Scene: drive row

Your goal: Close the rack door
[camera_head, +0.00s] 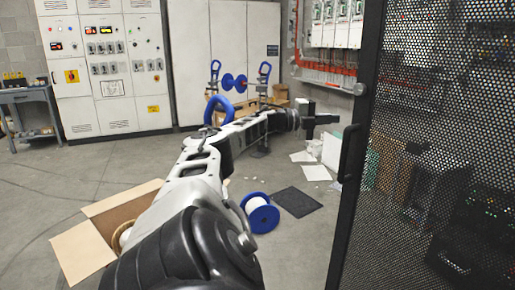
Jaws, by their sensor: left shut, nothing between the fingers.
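The rack door (440,110) is a black perforated metal panel filling the right side of the head view. Its near-vertical frame edge (364,110) carries a dark handle (348,152). Its hinge side and the rack's frame are not in view, so I cannot tell how far it stands open. My left arm reaches up from the bottom middle. My left gripper (326,118) is shut and empty, just left of the door's edge and above the handle in the picture. Whether it touches the door I cannot tell. My right gripper is not in view.
An open cardboard box (82,252) lies at lower left. A blue-rimmed cable spool (262,214) and a dark mat (298,202) are on the floor beyond my arm. Papers (316,172) lie near the door.

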